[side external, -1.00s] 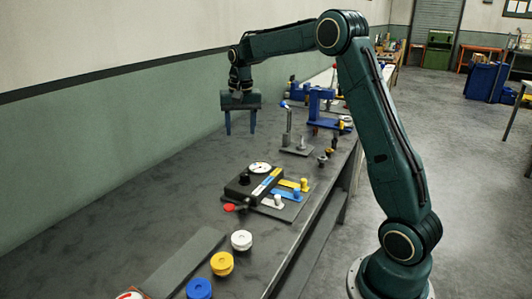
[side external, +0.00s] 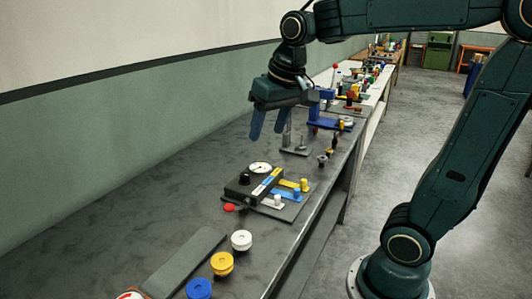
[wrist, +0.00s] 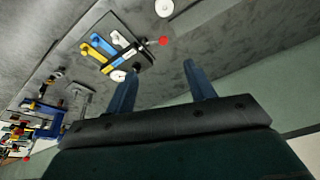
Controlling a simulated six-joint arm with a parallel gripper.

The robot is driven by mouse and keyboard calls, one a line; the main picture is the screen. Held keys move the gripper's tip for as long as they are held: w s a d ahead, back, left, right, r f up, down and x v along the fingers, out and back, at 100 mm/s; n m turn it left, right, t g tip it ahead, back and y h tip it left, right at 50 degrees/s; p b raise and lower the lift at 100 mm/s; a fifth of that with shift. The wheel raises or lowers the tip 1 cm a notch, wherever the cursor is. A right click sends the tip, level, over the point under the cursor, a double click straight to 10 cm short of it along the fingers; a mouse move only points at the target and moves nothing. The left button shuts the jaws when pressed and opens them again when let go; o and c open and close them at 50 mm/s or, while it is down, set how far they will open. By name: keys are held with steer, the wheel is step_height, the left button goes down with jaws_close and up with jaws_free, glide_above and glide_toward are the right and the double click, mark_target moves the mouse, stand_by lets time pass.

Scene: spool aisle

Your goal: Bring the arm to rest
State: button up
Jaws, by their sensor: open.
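My gripper (side external: 267,124) hangs above the grey bench with its two blue fingers apart and nothing between them. In the side view it is up and behind the black box with a white dial (side external: 256,180). In the wrist view my gripper (wrist: 158,78) shows its fingers spread and empty, with bare bench between and beyond the tips. The arm is bent, with the forearm reaching left across the top of the side view.
White (side external: 241,240), yellow (side external: 222,263) and blue (side external: 199,289) spools stand along the near bench. A grey strip (side external: 182,262) lies beside them. A blue fixture (side external: 330,124) and a post on a plate (side external: 297,150) stand farther back. The bench's left part is clear.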

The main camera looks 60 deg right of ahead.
steer(key=s+a+f+n+t, duration=0.1)
steer(key=s+a+f+n, duration=0.1)
steer(key=s, duration=0.4)
steer(key=s+a+f+n+t, duration=0.1)
steer(key=s+a+f+n, duration=0.1)
steer(key=s, duration=0.4)
steer(key=shift+s+a+f+y, duration=0.2)
steer(key=shift+s+a+y, duration=0.1)
steer(key=shift+s+a, duration=0.15)
steer(key=shift+w, duration=0.1)
